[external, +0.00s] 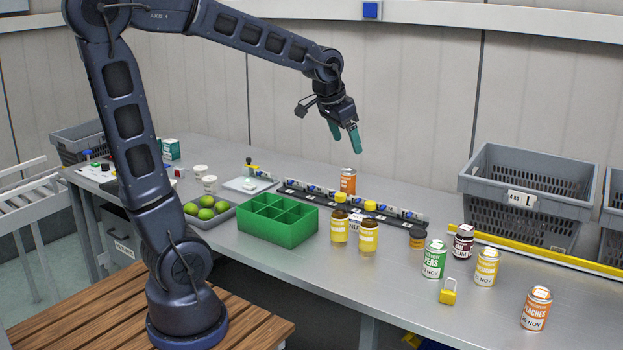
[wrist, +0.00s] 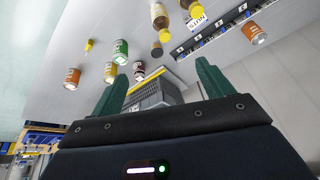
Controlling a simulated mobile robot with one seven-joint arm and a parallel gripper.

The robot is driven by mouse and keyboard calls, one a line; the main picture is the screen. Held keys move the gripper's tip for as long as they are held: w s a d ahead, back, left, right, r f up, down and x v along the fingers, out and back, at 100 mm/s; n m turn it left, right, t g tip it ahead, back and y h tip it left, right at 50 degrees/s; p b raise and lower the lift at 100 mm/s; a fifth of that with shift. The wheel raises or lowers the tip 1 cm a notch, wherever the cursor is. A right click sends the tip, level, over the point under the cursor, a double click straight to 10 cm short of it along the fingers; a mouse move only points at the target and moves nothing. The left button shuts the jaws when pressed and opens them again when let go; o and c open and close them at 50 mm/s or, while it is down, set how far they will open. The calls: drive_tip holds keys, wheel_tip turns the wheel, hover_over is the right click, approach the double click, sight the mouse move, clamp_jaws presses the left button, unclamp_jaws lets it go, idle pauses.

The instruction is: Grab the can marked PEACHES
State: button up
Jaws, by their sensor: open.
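An orange can at the left of the wrist view (wrist: 72,78) seems to be the same one. My gripper (external: 346,141) is open and empty, high above the back of the table, far to the left of that can. Its two green fingers also show in the wrist view (wrist: 160,75), with nothing between them held. Another orange can (external: 348,181) stands at the back of the table; its label is too small to read.
Yellow-capped bottles (external: 368,238) and a green divided bin (external: 277,220) are farther left. A grey crate (external: 525,190) stands behind.

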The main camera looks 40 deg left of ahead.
drive_tip(key=w+d+f+m, duration=0.1)
drive_tip(key=w+d+f, duration=0.15)
drive_tip(key=d, duration=0.45)
drive_tip(key=w+d+f+m, duration=0.1)
drive_tip(key=w+d+m, duration=0.15)
drive_tip(key=d, duration=0.35)
drive_tip(key=m+g+h, duration=0.3)
drive_tip(key=m, duration=0.2)
approach(541, 304)
drive_tip(key=w+f, duration=0.2)
drive_tip(key=w, duration=0.1)
drive_tip(key=shift+x, duration=5.15)
drive_tip(key=shift+w, duration=0.1)
drive_tip(key=c, duration=1.3)
drive_tip(key=shift+r, duration=0.1)
